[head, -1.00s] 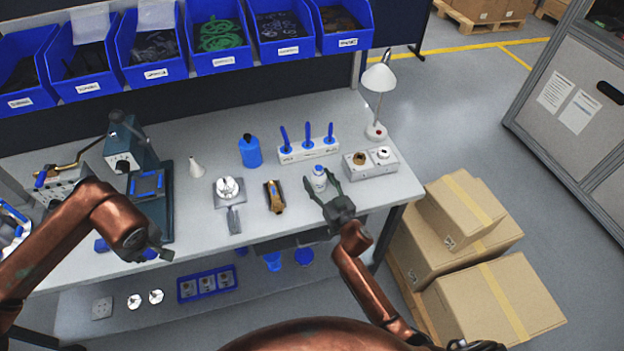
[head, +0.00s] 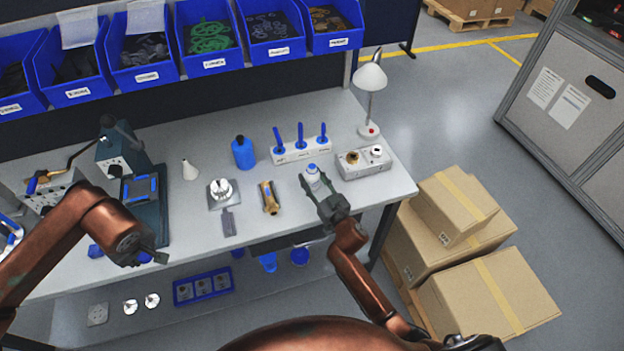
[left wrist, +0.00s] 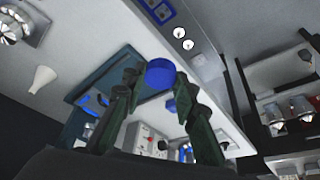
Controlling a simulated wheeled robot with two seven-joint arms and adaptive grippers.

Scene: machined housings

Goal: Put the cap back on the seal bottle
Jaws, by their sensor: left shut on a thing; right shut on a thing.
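The seal bottle (head: 312,174) is small and white with some blue near its top. It stands upright toward the right of the bench. My right gripper (head: 317,186) is shut on it from the front. My left gripper (head: 153,257) is over the bench's front left edge, well apart from the bottle. It is shut on a round blue cap (left wrist: 160,73), which shows between the fingertips in the left wrist view (left wrist: 158,84). In the head view the cap is mostly hidden by the fingers.
Behind the bottle stand a white rack (head: 300,151) with blue tools and a grey block (head: 364,165) with fittings. A lamp (head: 370,79) is at the back right.

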